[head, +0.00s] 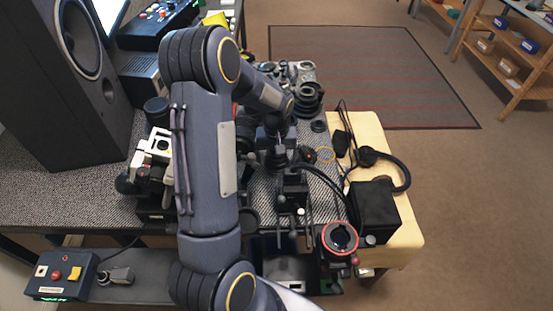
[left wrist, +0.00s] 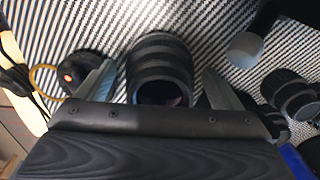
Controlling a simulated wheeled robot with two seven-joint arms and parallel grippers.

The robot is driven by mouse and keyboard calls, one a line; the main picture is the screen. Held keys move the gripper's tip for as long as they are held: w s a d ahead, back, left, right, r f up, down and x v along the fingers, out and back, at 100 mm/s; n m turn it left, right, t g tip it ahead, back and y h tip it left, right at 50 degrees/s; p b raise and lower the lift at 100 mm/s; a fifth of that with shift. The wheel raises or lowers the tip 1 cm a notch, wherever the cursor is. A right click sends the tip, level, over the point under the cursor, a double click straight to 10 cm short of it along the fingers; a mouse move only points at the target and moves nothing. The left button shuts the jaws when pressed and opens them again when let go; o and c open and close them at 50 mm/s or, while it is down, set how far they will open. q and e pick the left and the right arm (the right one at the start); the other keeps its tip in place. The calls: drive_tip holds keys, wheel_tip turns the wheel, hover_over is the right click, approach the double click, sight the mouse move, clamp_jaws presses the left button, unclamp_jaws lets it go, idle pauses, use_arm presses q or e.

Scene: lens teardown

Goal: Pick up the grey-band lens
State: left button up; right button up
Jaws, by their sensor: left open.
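A dark ribbed lens with greyish bands (left wrist: 160,56) stands on the striped mat in the left wrist view. I take it for the grey-band lens, though the band colour is hard to tell. My left gripper (left wrist: 160,70) is open, with one finger on each side of this lens and a visible gap on both sides. In the head view my left gripper (head: 277,150) points down over the mat, and the lens under it is hidden or too small to make out. My right gripper is not in view.
A small dark round part (left wrist: 82,66) lies left of the fingers, and another dark lens-like part (left wrist: 288,92) lies right. A red-ringed lens (head: 340,237) stands at the front right. Headphones (head: 386,166) and a black box (head: 374,208) are on the pale board at right.

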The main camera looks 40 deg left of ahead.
use_arm(q)
drive_tip(key=c, duration=1.3)
